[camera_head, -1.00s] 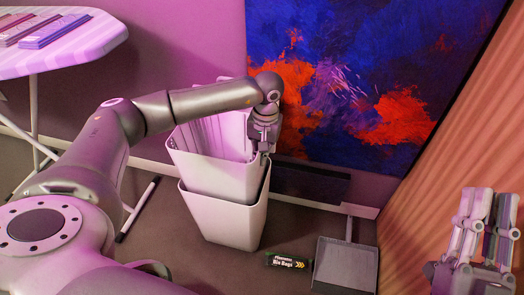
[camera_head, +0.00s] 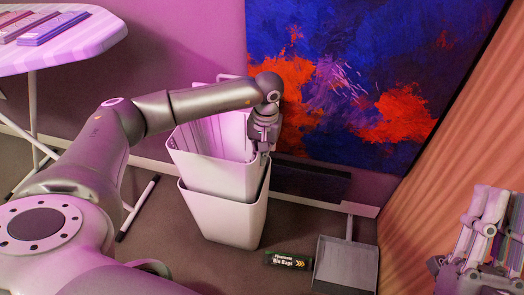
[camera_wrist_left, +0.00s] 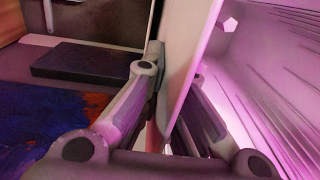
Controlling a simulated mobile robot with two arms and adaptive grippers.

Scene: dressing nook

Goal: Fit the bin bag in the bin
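The white bin (camera_head: 228,219) stands on the floor by the wall, with a second white bin-shaped part (camera_head: 219,176) nested in it and standing well above its rim. The upper part is open at the top. My left gripper (camera_head: 264,150) is at its right rim. In the left wrist view the gripper's fingers (camera_wrist_left: 168,88) lie on either side of the white wall (camera_wrist_left: 188,45) and appear closed on it. A black roll labelled Bin Bags (camera_head: 288,260) lies on the floor right of the bin. My right gripper (camera_head: 484,228) is raised at the right edge; its opening is unclear.
A grey dustpan (camera_head: 346,264) lies right of the roll. A dark flat box (camera_head: 311,181) and a large blue and red painting (camera_head: 350,80) are behind. An ironing board (camera_head: 75,52) stands at upper left, its leg near the bin. A ribbed orange surface (camera_head: 450,130) is at right.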

